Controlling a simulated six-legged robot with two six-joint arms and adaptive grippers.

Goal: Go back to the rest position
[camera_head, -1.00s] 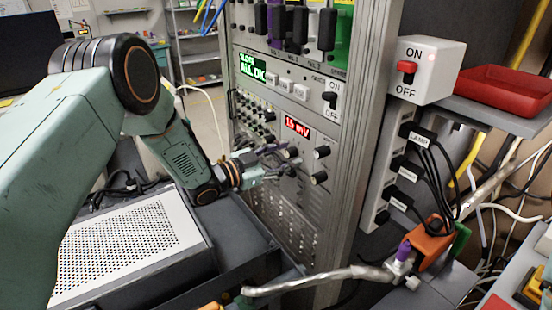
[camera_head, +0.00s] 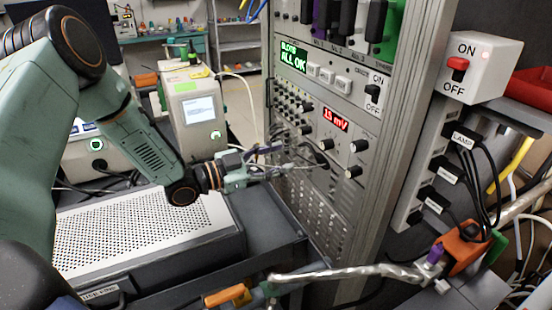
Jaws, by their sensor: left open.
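My left arm comes in from the left, and my left gripper (camera_head: 292,163) is at the front of the instrument rack. Its thin fingers are open and point right, toward the knobs below the red "mV" display (camera_head: 335,120). I cannot tell whether the fingertips touch the panel or a knob (camera_head: 325,145). No object shows between the fingers. My right gripper is not in view.
The rack (camera_head: 345,195) stands close to the gripper. Below the arm is a perforated metal box (camera_head: 140,235). To the right are an ON/OFF switch box (camera_head: 482,65) and plugged cables. A foil-wrapped tube (camera_head: 350,275) crosses the front. A screen device (camera_head: 195,112) stands behind.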

